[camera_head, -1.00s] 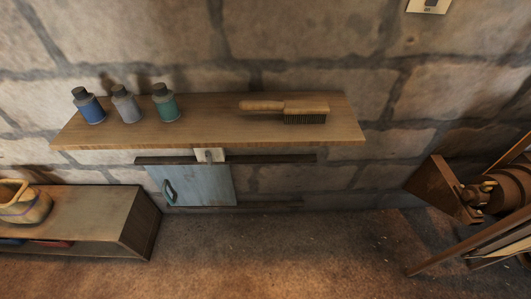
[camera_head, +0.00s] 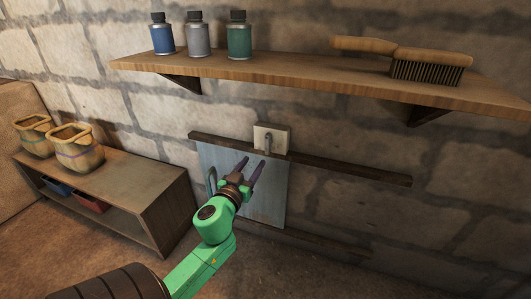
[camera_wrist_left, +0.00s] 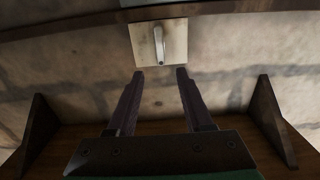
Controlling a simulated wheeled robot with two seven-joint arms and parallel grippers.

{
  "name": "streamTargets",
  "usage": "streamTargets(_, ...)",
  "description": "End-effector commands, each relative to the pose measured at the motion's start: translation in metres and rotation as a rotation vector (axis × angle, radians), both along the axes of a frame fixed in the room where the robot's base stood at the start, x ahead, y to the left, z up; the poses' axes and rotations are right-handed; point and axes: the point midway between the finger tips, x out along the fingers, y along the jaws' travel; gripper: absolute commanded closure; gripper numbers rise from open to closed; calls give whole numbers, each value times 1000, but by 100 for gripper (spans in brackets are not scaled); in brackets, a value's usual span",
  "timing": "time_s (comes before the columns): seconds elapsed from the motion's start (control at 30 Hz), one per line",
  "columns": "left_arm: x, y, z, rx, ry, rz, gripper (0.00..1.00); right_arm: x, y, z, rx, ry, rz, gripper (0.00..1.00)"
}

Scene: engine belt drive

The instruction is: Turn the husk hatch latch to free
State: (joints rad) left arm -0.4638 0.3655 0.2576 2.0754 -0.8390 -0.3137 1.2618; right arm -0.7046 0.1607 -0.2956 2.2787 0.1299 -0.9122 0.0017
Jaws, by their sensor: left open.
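The husk hatch (camera_head: 272,195) is a pale blue-grey panel set low on the stone wall, between dark wooden rails. Its latch (camera_head: 266,140) is a short grey lever on a cream square plate at the panel's top edge; the lever stands roughly upright in the picture. My left gripper (camera_head: 252,163) is open and empty in front of the panel, a little below the latch. In the left wrist view the latch lever (camera_wrist_left: 159,43) shows just beyond my open fingertips (camera_wrist_left: 160,73), centred between them and apart from them. My right gripper is not in view.
A wooden shelf (camera_head: 300,77) juts out above the latch, carrying three bottles (camera_head: 197,38) and a brush (camera_head: 415,62). A low cabinet (camera_head: 110,185) with two sacks stands left. A curved handle (camera_head: 211,182) is at the hatch's left edge. The floor right of the hatch is clear.

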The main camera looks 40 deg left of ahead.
Motion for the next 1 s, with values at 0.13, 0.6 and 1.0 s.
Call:
streamTargets(0.13, 40, 13, 0, 5, -2, -2, 49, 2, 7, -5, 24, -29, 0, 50)
streamTargets(0.6, 106, 37, -1, -1, 3, 1, 49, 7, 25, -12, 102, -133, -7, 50)
streamTargets(1.0, 105, 37, -1, -2, 3, 0, 100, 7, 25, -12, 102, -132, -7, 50)
